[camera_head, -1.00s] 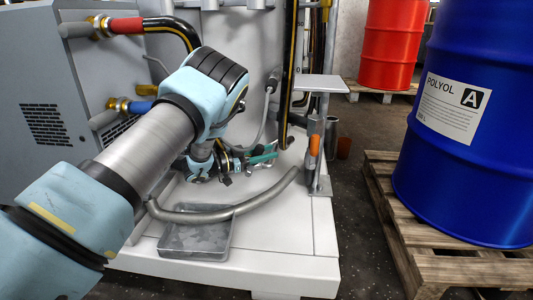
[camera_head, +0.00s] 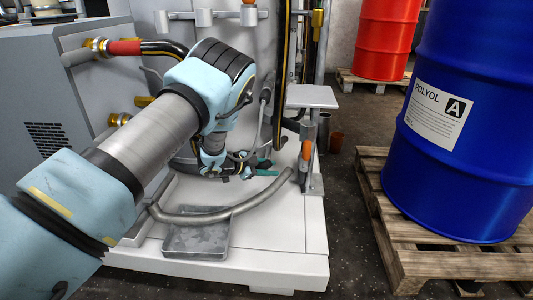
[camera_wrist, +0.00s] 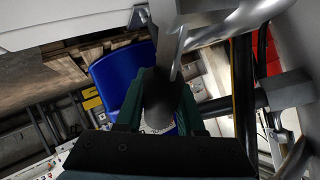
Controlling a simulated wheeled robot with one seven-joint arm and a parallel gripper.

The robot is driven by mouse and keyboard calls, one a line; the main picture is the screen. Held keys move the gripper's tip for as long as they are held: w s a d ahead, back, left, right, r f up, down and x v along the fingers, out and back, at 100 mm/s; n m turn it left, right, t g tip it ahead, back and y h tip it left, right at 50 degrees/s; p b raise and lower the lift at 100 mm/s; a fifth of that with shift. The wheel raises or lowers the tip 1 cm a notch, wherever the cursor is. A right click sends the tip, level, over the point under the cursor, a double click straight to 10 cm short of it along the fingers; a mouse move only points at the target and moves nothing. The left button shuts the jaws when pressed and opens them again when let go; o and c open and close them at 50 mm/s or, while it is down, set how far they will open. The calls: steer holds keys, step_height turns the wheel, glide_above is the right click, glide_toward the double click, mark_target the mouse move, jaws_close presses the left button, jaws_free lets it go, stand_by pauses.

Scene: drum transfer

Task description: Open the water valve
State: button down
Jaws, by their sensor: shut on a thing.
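My gripper (camera_head: 258,169) is low beside the white machine, mostly hidden behind my arm in the head view. Its green fingers show in the wrist view (camera_wrist: 165,100), on both sides of a grey round-ended bar (camera_wrist: 158,112). They are shut on this bar. I cannot tell from these frames whether the bar is the water valve's handle. A brass fitting with a red-sleeved hose (camera_head: 124,47) is at the upper left. A lower brass fitting (camera_head: 119,119) is partly covered by my arm.
A blue drum (camera_head: 430,165) stands on a wooden pallet (camera_head: 420,260) at right; a red drum (camera_head: 380,40) is behind. A curved grey pipe (camera_head: 200,215) and a grey tray (camera_head: 197,240) are on the white base (camera_head: 270,240). A small shelf (camera_head: 312,96) stands near the gripper.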

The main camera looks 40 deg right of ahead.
step_height(320, 180, down, 6)
steer(key=m+t+y+p, duration=0.2)
steer(key=t+y+p, duration=0.2)
steer(key=y, duration=0.1)
steer(key=shift+f, duration=0.15)
stand_by(0.5)
steer(key=c, duration=0.5)
jaws_free()
steer(key=shift+m, duration=0.3)
steer(key=p+v, duration=0.2)
steer(key=v, duration=0.9)
steer(key=shift+d, duration=0.15)
